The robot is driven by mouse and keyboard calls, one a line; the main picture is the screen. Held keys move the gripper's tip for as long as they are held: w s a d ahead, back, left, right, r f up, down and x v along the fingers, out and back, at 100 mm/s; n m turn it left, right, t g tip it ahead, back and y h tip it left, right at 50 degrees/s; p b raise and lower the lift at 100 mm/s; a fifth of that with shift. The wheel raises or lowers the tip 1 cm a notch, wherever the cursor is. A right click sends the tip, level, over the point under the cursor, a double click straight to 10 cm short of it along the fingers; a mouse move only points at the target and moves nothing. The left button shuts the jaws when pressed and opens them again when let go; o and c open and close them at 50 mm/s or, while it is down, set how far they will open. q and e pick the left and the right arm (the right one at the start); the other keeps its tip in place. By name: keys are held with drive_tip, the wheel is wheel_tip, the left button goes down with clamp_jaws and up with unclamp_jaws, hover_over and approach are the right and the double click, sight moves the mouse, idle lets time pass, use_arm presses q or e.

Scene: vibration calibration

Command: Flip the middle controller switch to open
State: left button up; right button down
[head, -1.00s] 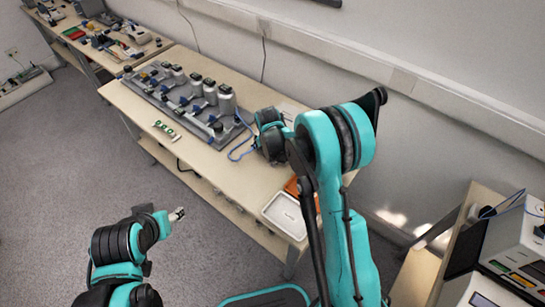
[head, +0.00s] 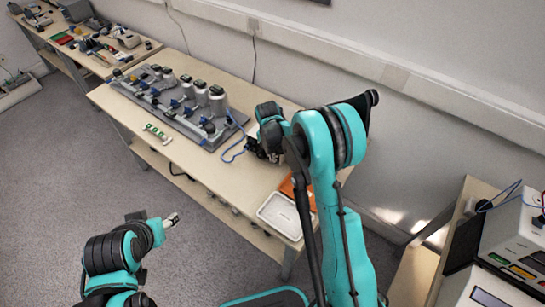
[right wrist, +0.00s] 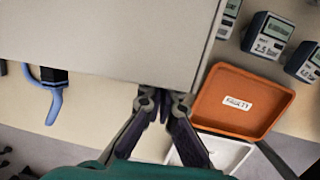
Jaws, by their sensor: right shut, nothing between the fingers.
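A small white strip with several green parts (head: 157,133), which may hold the controller switches, lies near the front edge of the table in the head view. The position of its middle switch is too small to tell. My right gripper (head: 252,150) is over the table, to the right of the strip and well apart from it. In the right wrist view its fingers (right wrist: 164,92) are shut and empty, in front of a large pale grey surface (right wrist: 110,40). My left gripper (head: 174,219) is in front of the table, over the floor; its fingers are too small to read.
A grey board (head: 143,97) with cylinders and blue valves stands on the table (head: 185,160). An orange tray (right wrist: 241,101) and a white tray (head: 277,216) lie to the right. A blue cable (head: 235,152) loops near my right gripper. Gauges (right wrist: 269,34) show in the wrist view.

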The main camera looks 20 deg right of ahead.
drive_tip(key=shift+r, duration=0.1)
drive_tip(key=shift+r+p, duration=0.45)
drive_tip(key=shift+r, duration=0.35)
use_arm(q)
drive_tip(key=shift+r, duration=0.45)
